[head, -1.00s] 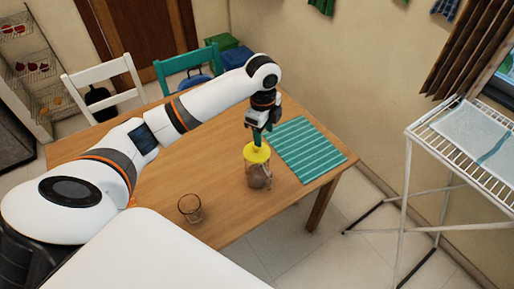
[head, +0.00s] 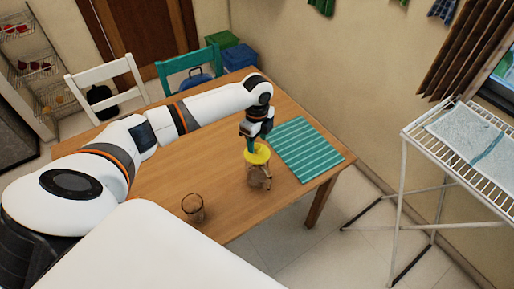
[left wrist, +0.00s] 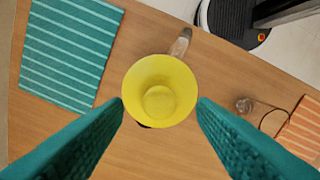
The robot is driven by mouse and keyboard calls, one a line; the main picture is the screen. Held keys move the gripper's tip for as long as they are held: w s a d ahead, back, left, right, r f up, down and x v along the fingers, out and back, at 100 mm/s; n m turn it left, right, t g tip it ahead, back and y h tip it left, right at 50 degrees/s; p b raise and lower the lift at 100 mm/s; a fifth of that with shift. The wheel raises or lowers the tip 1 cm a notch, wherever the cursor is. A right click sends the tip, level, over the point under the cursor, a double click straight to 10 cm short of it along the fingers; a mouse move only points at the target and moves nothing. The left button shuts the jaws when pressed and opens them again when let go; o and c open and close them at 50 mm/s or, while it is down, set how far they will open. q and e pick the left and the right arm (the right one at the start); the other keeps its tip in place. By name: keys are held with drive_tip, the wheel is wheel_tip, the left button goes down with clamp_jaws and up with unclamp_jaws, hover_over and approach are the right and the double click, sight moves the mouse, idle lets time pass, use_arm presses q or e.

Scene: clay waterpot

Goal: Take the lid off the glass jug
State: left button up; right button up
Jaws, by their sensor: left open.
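The glass jug (head: 256,176) stands upright on the wooden table near its front right edge, with its handle on the right. The yellow lid (head: 259,155) sits on top of it. My left gripper (head: 255,146) points down just above the lid. In the left wrist view the round yellow lid (left wrist: 160,84) with its central knob lies between the tips of my open left gripper (left wrist: 160,105). The fingers are on either side of the lid; I cannot tell whether they touch it. The jug's handle (left wrist: 181,42) sticks out past the lid. My right gripper is not visible.
A green striped mat (head: 308,150) lies just right of the jug. An empty drinking glass (head: 192,208) stands to the left and nearer. White (head: 108,88) and teal (head: 190,62) chairs are at the far side. A drying rack (head: 450,150) stands off to the right.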

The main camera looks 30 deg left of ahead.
use_arm(q)
drive_tip(key=shift+f, duration=1.05)
drive_tip(key=c, duration=1.1)
